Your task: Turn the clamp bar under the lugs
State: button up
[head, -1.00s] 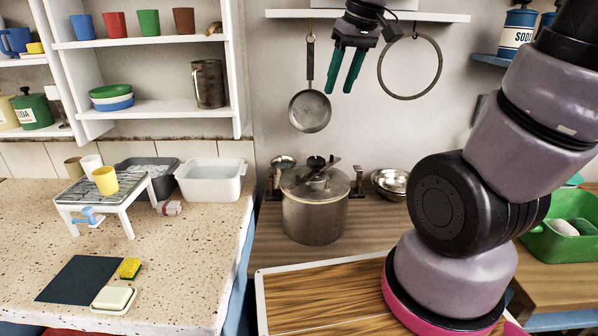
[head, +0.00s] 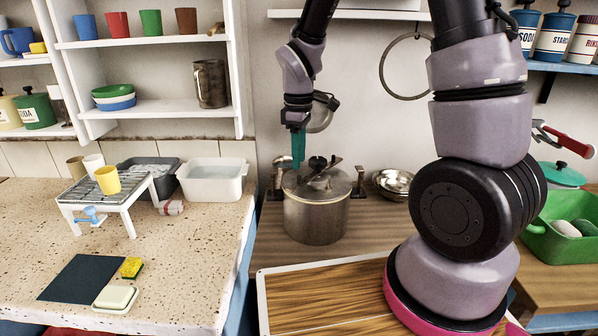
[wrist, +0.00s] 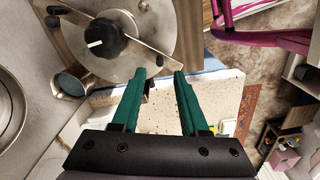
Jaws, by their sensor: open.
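The steel pot (head: 315,218) stands on the wooden counter with its lid on. In the wrist view the lid (wrist: 75,40) has a black knob (wrist: 105,38) with a white mark at its centre. The clamp bar (wrist: 150,53) crosses the lid under the knob, slanting from upper left to lower right. In the head view the bar and knob are small, and I cannot tell how the bar ends sit against the lugs. My gripper (head: 298,164) points down over the pot's left rear side. In the wrist view my gripper (wrist: 160,74) is open and empty, its green fingers near the bar's right end.
A frying pan (head: 320,118) hangs behind my gripper, partly hidden. Metal bowls (head: 393,183) stand right of the pot. A white basin (head: 212,183) and a wire rack on legs (head: 108,190) stand on the speckled counter at left. The wooden board (head: 320,295) in front is clear.

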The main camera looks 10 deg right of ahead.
aim_at(299, 176)
jog(key=shift+f, duration=2.4)
grip_shut()
